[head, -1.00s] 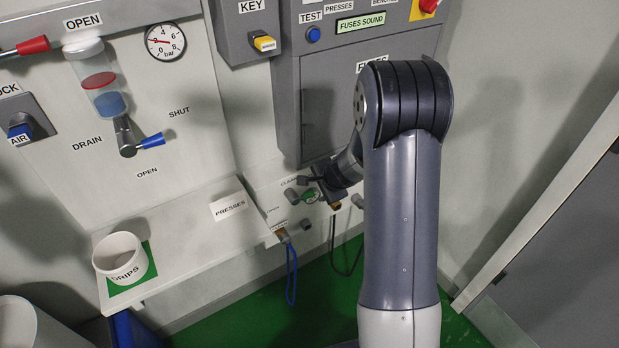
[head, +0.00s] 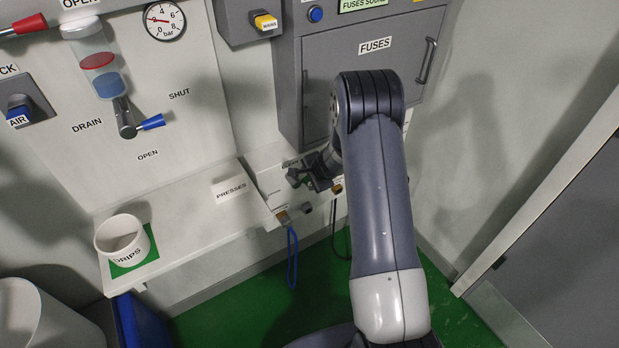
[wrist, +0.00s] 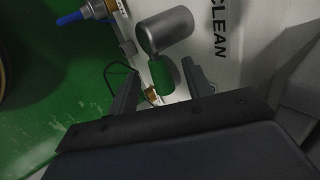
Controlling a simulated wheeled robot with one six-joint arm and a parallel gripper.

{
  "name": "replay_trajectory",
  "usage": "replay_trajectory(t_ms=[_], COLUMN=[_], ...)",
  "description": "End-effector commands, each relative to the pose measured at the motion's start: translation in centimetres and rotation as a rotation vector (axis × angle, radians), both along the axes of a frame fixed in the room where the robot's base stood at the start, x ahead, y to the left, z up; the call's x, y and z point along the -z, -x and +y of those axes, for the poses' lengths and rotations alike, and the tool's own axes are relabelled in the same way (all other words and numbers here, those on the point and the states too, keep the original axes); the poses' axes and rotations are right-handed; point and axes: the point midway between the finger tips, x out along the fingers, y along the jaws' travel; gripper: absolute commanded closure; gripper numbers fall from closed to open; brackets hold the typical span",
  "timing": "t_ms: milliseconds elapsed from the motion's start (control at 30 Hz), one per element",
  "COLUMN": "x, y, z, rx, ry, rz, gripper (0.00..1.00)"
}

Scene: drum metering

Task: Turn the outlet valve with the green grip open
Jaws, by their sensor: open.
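The green grip (wrist: 162,76) of the outlet valve shows in the wrist view, beside a grey cylinder (wrist: 165,35). My gripper (wrist: 158,69) is open, with one finger on each side of the green grip. I cannot tell if either finger touches it. In the head view my gripper (head: 312,178) is at the low panel under the fuse cabinet. There it hides most or all of the green grip.
The grey FUSES cabinet (head: 358,75) is just above my gripper. A shelf (head: 185,222) with a white DRIPS cup (head: 121,238) is to the left. A blue cord (head: 292,258) hangs below. A CLEAN label (wrist: 219,28) is beside the grey cylinder.

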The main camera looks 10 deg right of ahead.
Motion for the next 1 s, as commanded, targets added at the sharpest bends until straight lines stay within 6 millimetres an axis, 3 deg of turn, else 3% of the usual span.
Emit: replay_trajectory(t_ms=[233,767,1000], x=[0.05,0.03,0.17], y=[-0.03,0.0,-0.03], z=[0.02,0.01,-0.05], rx=[0.0,0.0,0.0], ry=[0.0,0.0,-0.018], rz=[0.0,0.0,0.006], gripper=[0.52,0.96,0.97])
